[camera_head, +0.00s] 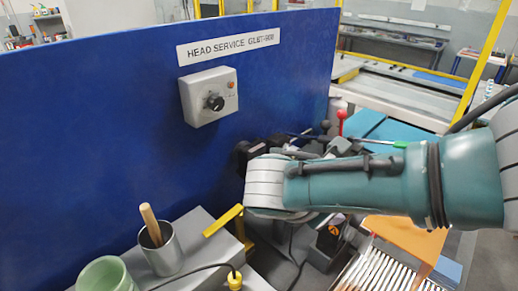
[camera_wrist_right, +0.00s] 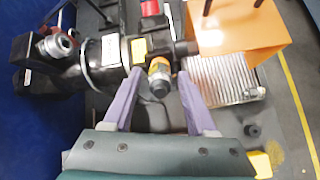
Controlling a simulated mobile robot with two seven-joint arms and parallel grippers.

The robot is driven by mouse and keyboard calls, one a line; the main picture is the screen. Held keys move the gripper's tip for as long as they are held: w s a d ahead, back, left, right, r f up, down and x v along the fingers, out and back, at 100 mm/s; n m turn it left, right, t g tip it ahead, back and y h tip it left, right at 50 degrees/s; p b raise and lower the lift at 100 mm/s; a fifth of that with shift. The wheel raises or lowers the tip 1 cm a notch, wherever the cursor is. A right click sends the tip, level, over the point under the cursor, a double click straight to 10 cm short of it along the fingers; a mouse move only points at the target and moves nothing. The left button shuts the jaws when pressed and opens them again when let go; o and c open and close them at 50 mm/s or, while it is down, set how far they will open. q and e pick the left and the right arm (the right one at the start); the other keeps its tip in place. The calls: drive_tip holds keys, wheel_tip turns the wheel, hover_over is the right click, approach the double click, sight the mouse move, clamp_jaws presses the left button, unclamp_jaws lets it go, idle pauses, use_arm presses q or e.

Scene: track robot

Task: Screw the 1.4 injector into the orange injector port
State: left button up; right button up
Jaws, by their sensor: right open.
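My right gripper (camera_wrist_right: 158,88) is open in the wrist view, its two purple fingers pointing at a black machine block. A short fitting with an orange band (camera_wrist_right: 159,66) and a grey end lies between the fingertips, with gaps on both sides. It may be the injector or the orange port; I cannot tell which. In the head view my right arm hides the gripper. An orange ring on a dark part (camera_head: 334,230) shows below the arm. My left gripper is not in view.
An orange box (camera_wrist_right: 243,30) and a ribbed silver plate (camera_wrist_right: 215,82) lie right of the fitting. A blue panel (camera_head: 110,110) with a grey knob box (camera_head: 209,96) stands behind. A metal cup (camera_head: 164,255), a green cup (camera_head: 104,275) and a yellow bracket (camera_head: 223,221) are at front left.

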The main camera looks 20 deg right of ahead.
drive_tip(key=n, duration=0.3)
drive_tip(key=n, duration=0.4)
drive_tip(key=shift+n, duration=0.4)
drive_tip(key=n, duration=0.3)
drive_tip(key=shift+n+p, duration=0.3)
drive_tip(key=shift+p, duration=0.05)
drive_tip(key=n, duration=0.3)
drive_tip(key=shift+n, duration=0.3)
